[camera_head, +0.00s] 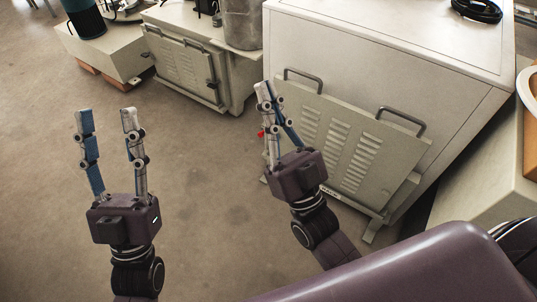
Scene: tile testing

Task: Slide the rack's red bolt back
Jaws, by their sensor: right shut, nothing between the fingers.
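A small red spot, which looks like the red bolt (261,133), shows at the left edge of the rack. Most of it is hidden behind my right gripper. The rack (371,229) stands low at the front of a large pale cabinet and holds a grey louvred panel (335,150) with two handles, tilted in the picture. My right gripper (266,90) is shut and empty, its fingers in front of the rack's left end. I cannot tell whether it touches the bolt. My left gripper (106,115) is open and empty over the bare floor, left of the rack.
The large pale cabinet (400,70) stands behind the rack, with a black coil (477,10) on top. A smaller louvred cabinet (190,62) and a teal cylinder (84,18) are at the back left. A pale bench (495,160) is at right. The floor at left is clear.

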